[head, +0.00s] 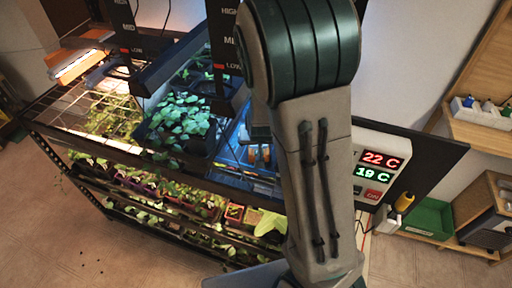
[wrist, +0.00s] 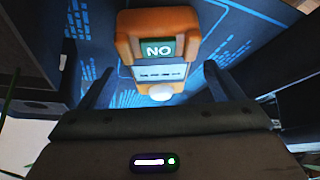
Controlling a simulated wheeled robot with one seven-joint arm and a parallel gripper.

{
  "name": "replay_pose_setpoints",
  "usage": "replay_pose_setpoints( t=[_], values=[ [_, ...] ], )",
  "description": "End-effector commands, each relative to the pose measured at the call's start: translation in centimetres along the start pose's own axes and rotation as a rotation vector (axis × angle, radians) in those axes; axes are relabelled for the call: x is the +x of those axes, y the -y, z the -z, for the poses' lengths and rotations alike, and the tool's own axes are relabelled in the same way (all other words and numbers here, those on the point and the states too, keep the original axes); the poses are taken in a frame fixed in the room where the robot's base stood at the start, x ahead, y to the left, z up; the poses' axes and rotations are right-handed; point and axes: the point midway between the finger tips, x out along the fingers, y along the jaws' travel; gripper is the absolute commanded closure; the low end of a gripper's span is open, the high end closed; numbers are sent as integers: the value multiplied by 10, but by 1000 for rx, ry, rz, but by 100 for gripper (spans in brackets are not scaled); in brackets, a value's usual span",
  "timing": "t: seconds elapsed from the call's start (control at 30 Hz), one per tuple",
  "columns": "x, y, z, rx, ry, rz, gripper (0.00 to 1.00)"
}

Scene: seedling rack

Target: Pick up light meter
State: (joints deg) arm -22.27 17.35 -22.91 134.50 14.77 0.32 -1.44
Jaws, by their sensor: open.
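The light meter (wrist: 158,50) is an orange device with a green "NO" display, a pale label and a white dome. In the wrist view it lies ahead of my gripper (wrist: 158,68) on a dark blue printed surface (wrist: 228,35). My gripper is open, with one dark finger on each side of the meter's lower end. I see gaps between the fingers and the meter. In the head view my arm covers most of this spot, and only small orange patches show beside it.
Leafy seedlings (head: 180,122) stand on the rack left of my arm, under hanging lamp fixtures (head: 170,62). A panel reading 22 C and 19 C (head: 378,165) is close on the right. A green tray (head: 428,218) lies further right.

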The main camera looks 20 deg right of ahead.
Motion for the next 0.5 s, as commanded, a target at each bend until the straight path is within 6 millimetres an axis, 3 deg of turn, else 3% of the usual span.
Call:
replay_pose_setpoints(
  t=[0.13,0.47,0.5],
  values=[
    [11,0,0,1,-1,-1,13],
    [13,0,0,0,-1,1,13],
    [13,0,0,0,-1,1,25]
  ],
)
